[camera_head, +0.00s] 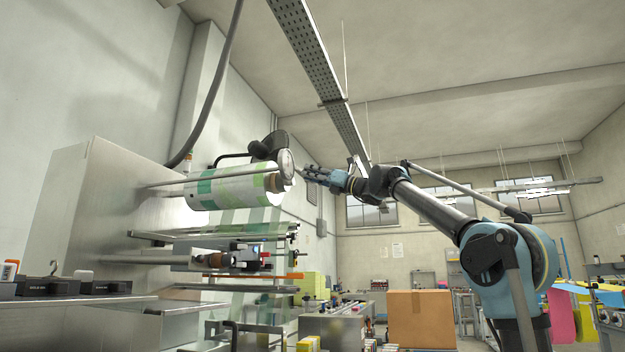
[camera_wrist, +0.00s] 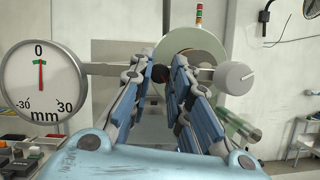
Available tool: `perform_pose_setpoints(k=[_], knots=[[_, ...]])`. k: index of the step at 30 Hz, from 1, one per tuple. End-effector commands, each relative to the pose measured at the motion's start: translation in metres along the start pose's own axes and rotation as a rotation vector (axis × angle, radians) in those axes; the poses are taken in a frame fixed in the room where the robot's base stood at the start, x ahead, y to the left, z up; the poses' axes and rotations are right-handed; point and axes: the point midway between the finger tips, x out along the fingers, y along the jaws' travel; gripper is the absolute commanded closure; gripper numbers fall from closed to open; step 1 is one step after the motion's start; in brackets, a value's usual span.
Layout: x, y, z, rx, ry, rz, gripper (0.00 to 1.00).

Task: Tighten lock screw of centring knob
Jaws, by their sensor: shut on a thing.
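In the wrist view, my gripper (camera_wrist: 161,74) has its two blue fingers shut on a small dark knob, the lock screw (camera_wrist: 160,73), which the fingertips partly hide. A grey round knob, seemingly the centring knob (camera_wrist: 234,78), sits just right of the fingers on a short shaft. A white dial (camera_wrist: 43,85) marked in mm stands at the left, its red needle pointing up at 0. In the head view my gripper (camera_head: 310,173) is at the near end of the film roll (camera_head: 230,189), beside the dial (camera_head: 286,164); the screw cannot be made out there.
The roll end (camera_wrist: 205,42) stands behind the fingers in the wrist view. The machine's steel cabinet (camera_head: 110,215) rises at the left of the head view, with rollers and rods below the roll. A cardboard box (camera_head: 420,318) stands lower right. Air around my arm is clear.

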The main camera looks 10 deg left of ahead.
Motion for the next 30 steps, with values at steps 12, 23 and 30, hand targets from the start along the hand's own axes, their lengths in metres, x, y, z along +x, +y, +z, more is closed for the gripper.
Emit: perform_pose_setpoints(k=[12,23,30], knots=[[-0.001,-0.003,0.0,-0.022,0.0,0.004,0.67],[-0.001,-0.001,0.0,-0.021,0.0,0.006,0.62],[-0.023,-0.002,0.0,-0.022,-0.001,0.004,0.62]])
